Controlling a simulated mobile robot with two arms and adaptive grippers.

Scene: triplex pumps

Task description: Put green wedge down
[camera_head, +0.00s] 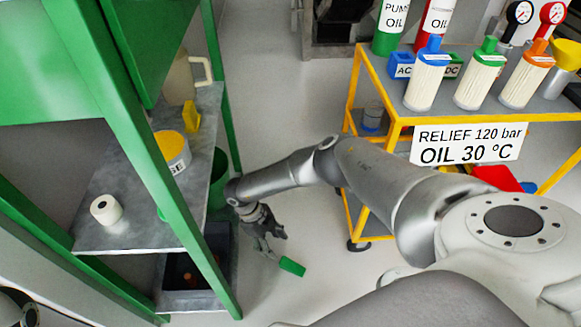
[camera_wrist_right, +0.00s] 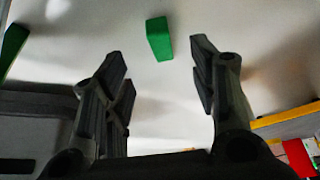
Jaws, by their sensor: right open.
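The green wedge (camera_head: 292,267) lies just beyond my right gripper (camera_head: 274,246) in the head view, over the pale floor, and seems to rest on it. In the right wrist view the wedge (camera_wrist_right: 159,38) shows ahead of the fingertips, roughly in line with the gap between them. My right gripper (camera_wrist_right: 157,60) is open, with its two fingers well apart and nothing between them. A small strip of floor shows between the fingertips and the wedge, so they look apart. My left gripper is not seen.
A green-framed shelf (camera_head: 135,215) stands at left with a white roll (camera_head: 106,209), a yellow-topped tub (camera_head: 173,152) and a yellow wedge (camera_head: 191,116). A yellow cart (camera_head: 397,122) with filter cartridges stands at right. Pale floor lies open between them.

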